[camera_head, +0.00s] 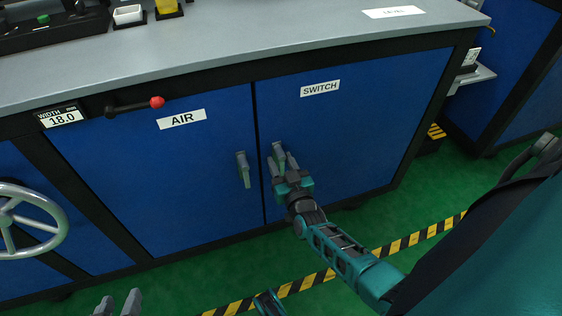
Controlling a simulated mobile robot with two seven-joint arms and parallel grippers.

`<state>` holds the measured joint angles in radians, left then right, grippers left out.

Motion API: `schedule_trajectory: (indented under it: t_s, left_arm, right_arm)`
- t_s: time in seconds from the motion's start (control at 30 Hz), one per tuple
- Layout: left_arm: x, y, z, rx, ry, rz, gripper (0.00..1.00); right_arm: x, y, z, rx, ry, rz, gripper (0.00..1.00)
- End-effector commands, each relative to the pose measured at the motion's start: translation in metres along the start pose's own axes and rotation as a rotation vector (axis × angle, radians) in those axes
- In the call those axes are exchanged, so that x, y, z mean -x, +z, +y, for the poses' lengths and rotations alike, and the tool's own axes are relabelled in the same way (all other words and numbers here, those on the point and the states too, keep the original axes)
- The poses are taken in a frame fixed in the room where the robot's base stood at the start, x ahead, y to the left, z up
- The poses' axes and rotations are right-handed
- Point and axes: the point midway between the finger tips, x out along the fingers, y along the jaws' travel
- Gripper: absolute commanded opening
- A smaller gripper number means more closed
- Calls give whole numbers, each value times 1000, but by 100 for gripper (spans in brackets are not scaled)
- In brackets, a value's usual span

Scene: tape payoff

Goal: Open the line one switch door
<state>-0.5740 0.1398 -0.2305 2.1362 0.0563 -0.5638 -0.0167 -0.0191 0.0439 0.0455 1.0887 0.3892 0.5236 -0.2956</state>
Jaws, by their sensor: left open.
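The blue switch door (350,130) carries a white SWITCH label (320,88) and looks closed, flush with the cabinet front. Its grey upright handle (278,152) is near its left edge. My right gripper (283,163) is at this handle, with its fingers beside or around it. The fingers and handle overlap, so I cannot tell whether it grips. My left gripper (118,303) is open at the bottom left edge, well away from the doors; only its fingertips show.
The blue AIR door (170,170) with its own handle (243,170) adjoins on the left. A red-knobbed lever (157,102), a width display (60,116) and a handwheel (28,222) are further left. Green floor (375,222) with a striped line (415,238) lies in front.

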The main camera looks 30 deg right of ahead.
Motion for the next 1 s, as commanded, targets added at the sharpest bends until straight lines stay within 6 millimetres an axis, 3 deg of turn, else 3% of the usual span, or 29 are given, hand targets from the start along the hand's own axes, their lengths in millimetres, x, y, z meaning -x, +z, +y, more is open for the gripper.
schedule_trajectory:
  t_s: [0.43,1.0]
  left_arm:
    - [0,0,0,0,1,1,43]
    - [1,0,0,1,0,0,43]
  right_arm:
    - [0,0,0,0,0,0,0]
    - [0,0,2,22,0,0,0]
